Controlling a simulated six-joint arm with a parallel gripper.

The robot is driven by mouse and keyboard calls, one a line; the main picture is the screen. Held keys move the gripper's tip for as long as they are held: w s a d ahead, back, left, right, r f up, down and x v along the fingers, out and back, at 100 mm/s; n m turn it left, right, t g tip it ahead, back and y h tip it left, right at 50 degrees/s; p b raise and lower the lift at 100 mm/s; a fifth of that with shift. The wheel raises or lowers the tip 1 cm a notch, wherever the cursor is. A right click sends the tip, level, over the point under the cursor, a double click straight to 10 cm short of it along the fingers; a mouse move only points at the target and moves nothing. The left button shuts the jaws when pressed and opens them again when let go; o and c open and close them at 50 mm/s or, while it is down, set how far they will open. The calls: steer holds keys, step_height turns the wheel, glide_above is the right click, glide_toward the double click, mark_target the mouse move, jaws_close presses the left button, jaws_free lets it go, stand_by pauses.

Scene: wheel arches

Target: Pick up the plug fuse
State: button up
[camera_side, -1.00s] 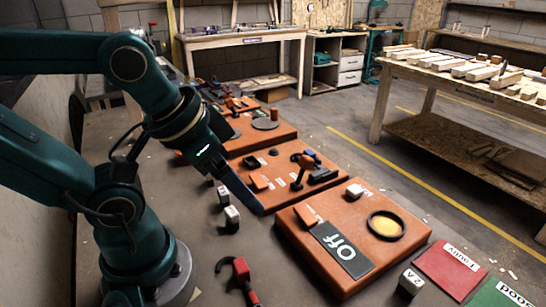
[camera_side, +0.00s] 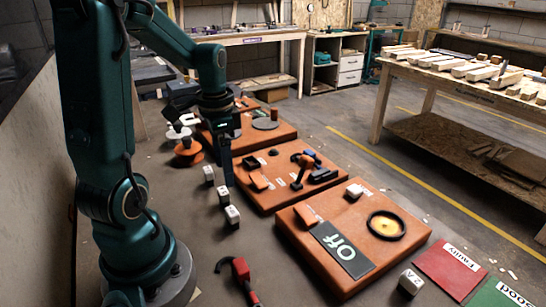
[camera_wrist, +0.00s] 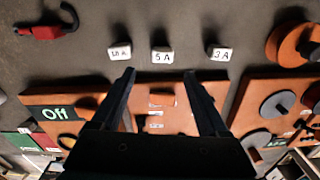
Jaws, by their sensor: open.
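Several small white block fuses with dark tops stand on the grey surface. In the wrist view three are in a row: one whose label looks like 10 A (camera_wrist: 120,51), a 5 A fuse (camera_wrist: 162,54) and a 3 A fuse (camera_wrist: 220,53). In the side view a row of three shows as a far fuse (camera_side: 209,174), a middle fuse (camera_side: 224,195) and a near fuse (camera_side: 232,216). Another fuse (camera_side: 411,281) stands at the front right. My gripper (camera_wrist: 159,72) is open and empty. The 5 A fuse appears just beyond its fingertips, roughly centred between them.
Orange panels (camera_side: 290,235) with switches and parts lie right of the fuse row. A red and black hooked tool (camera_side: 240,280) lies in front. An orange and white reel (camera_side: 187,150) stands behind left. Red (camera_side: 450,268) and green mats lie at front right.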

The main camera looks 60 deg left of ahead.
mark_target(223, 190)
steer(key=shift+s+a+f+n, duration=0.3)
steer(key=shift+s+f, duration=0.1)
steer(key=shift+f, duration=2.45)
jaws_close()
